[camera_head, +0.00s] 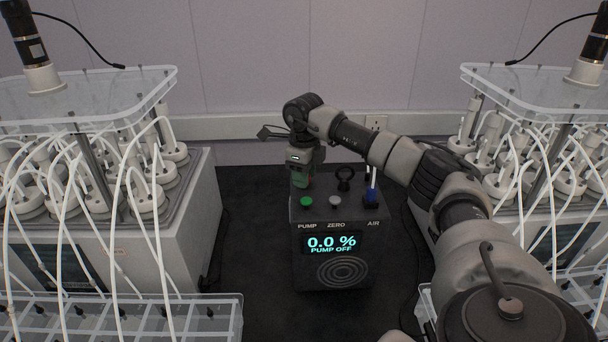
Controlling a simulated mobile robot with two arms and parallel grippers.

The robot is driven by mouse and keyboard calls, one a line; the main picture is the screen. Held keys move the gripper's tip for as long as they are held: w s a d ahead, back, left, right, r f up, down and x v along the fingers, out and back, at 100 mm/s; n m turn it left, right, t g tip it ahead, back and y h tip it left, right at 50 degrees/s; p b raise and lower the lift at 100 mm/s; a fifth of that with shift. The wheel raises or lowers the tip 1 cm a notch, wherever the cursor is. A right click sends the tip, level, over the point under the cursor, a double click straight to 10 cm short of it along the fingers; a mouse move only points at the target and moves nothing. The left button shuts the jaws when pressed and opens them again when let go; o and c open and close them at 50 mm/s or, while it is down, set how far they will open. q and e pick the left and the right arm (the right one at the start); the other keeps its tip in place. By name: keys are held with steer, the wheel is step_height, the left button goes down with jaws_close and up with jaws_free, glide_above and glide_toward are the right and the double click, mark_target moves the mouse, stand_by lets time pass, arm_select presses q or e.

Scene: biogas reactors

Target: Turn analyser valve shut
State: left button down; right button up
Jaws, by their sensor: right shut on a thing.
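The analyser (340,240) is a dark box on the black bench top between two reactor units. Its screen (332,243) reads "0.0 %" and "PUMP OFF". Its top has a green button (306,202), a grey button (335,201), a black ring-shaped part (344,178) and a blue part (371,194) near the "AIR" label. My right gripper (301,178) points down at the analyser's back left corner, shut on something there. The gripper hides most of what it holds, so I cannot tell the valve's angle. My left gripper is out of view.
Reactor units with many bottles and white tubes stand at left (110,220) and right (560,170). Clear racks (190,315) stand in front. Black bench top (250,230) is free left of the analyser.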

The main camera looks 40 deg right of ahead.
steer(key=n, duration=0.5)
steer(key=shift+r, duration=0.15)
steer(key=shift+d, duration=0.1)
stand_by(0.5)
steer(key=o, duration=0.9)
steer(key=shift+r, duration=0.35)
step_height(320, 180, up, 10)
steer(key=b, duration=0.2)
steer(key=shift+b, duration=0.35)
steer(key=shift+f, duration=0.1)
